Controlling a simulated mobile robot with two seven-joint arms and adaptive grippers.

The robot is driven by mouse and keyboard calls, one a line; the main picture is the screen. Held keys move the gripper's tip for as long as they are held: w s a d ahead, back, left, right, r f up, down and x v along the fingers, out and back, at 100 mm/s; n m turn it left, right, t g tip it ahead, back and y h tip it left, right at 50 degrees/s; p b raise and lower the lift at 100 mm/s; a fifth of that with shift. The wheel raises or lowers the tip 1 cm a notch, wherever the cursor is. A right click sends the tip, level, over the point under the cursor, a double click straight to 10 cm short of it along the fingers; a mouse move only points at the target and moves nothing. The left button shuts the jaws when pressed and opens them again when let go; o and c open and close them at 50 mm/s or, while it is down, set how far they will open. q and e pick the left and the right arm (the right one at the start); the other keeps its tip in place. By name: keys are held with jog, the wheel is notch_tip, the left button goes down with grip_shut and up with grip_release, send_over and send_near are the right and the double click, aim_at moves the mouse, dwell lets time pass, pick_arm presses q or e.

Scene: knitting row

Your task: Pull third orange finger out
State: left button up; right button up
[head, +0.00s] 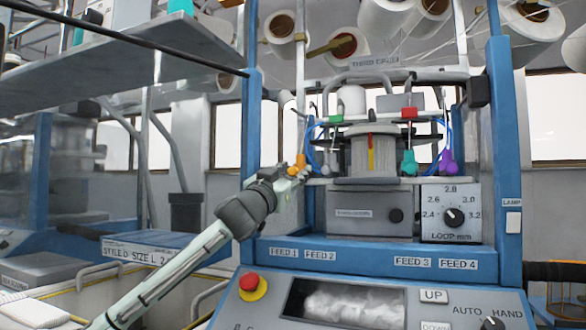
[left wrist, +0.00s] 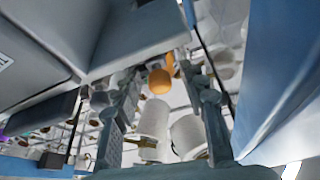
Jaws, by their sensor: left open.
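The orange finger (head: 299,161) is at the left side of the knitting machine's head. My left gripper (head: 292,173) is right at it in the head view and partly covers it. In the left wrist view a round orange knob (left wrist: 160,82) shows between the two spread fingertips of my left gripper (left wrist: 158,76). The gripper is open, and I cannot tell whether a fingertip touches the knob. A second orange piece (left wrist: 189,13) shows beyond the fingertips. Which orange piece is the third cannot be told. My right gripper is in neither view.
A green finger (head: 409,164) and a purple finger (head: 447,162) are at the machine's right side. A grey box (head: 370,211) and the loop dial (head: 452,211) sit below. Blue posts (head: 252,110) frame the machine. A grey shelf (head: 110,55) hangs at upper left.

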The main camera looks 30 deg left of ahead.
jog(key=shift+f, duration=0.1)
pick_arm(q)
jog(key=shift+c, duration=0.6)
grip_shut()
